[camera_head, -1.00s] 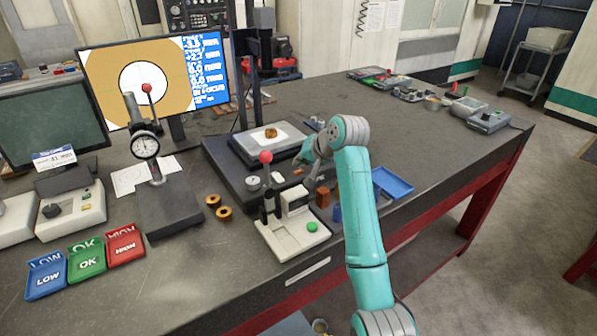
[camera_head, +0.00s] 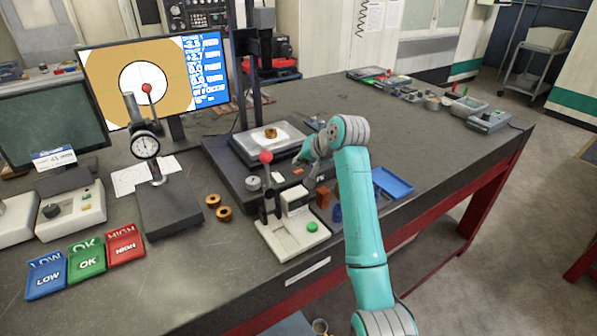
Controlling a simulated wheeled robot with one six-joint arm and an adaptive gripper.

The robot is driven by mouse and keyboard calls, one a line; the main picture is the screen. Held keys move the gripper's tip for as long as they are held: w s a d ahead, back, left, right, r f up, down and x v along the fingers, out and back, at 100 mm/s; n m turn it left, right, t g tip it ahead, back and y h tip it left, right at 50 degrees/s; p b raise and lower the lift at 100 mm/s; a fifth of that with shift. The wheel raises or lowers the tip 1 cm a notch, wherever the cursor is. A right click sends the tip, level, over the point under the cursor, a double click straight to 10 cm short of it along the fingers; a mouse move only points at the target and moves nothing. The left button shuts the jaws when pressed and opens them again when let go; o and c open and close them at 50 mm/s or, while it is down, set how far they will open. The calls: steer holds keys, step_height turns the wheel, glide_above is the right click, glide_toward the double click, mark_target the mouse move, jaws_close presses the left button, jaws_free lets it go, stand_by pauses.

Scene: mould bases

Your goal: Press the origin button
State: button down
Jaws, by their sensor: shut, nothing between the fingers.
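The measuring machine (camera_head: 226,172) stands mid-table, with a dark base, a column and a stage (camera_head: 247,147) bearing a small brass ring part (camera_head: 271,133). My gripper (camera_head: 313,183) is shut and empty, pointing down over the right front of the base, just right of the buttons. My wrist partly hides it, and contact with anything cannot be told.
A dial gauge stand (camera_head: 170,212) is left. The table's right middle is clear.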

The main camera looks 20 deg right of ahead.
mark_target(301, 172)
steer(key=shift+f, duration=0.2)
steer(key=shift+f, duration=0.2)
steer(key=shift+f, duration=0.4)
stand_by(0.6)
steer(key=shift+r, duration=0.8)
steer(key=shift+r, duration=0.1)
steer(key=shift+r, duration=2.4)
steer(key=shift+s, duration=0.1)
